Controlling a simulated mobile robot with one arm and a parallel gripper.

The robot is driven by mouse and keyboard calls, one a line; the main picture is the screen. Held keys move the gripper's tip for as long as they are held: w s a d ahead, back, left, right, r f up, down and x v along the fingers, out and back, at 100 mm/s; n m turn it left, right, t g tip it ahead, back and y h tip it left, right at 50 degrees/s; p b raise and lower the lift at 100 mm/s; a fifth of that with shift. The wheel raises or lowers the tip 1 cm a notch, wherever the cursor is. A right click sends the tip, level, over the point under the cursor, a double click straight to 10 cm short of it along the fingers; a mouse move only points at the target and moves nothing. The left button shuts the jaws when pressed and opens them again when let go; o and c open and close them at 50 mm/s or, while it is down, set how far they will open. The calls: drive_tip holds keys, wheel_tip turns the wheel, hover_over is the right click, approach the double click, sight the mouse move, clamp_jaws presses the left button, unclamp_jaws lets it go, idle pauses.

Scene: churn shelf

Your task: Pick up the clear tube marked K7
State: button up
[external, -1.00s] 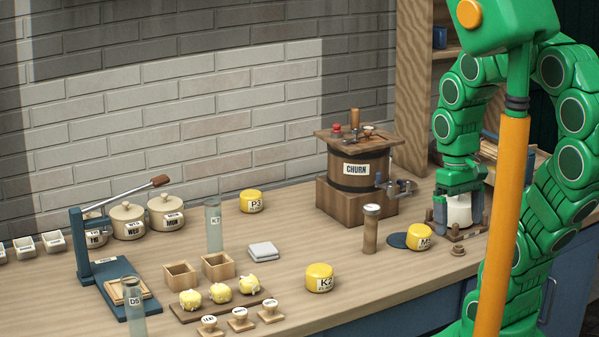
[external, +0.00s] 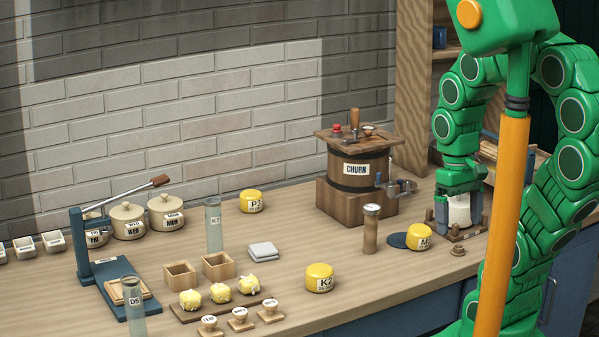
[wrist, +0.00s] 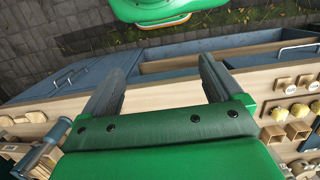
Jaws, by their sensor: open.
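The clear tube marked K7 (external: 214,229) stands upright on the counter in the external view, left of the middle. It is a tall, pale blue-green cylinder with a white label. I cannot pick it out for sure in the wrist view. My gripper (external: 460,211) is far to the right of it, low over the right end of the counter, pointing down. A white shape shows at the fingers in the external view. The wrist view shows my gripper (wrist: 160,83) open, with nothing held between the fingers.
A second clear tube marked D5 (external: 133,311) stands at the front left. Between K7 and my gripper are the churn (external: 355,168), a brown cylinder (external: 371,232) and yellow tubs K2 (external: 320,279) and M5 (external: 419,237). Tub P3 (external: 251,202) and a pale stack (external: 263,251) flank K7.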

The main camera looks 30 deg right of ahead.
drive_tip(key=c, duration=0.4)
drive_tip(key=shift+o, duration=0.2)
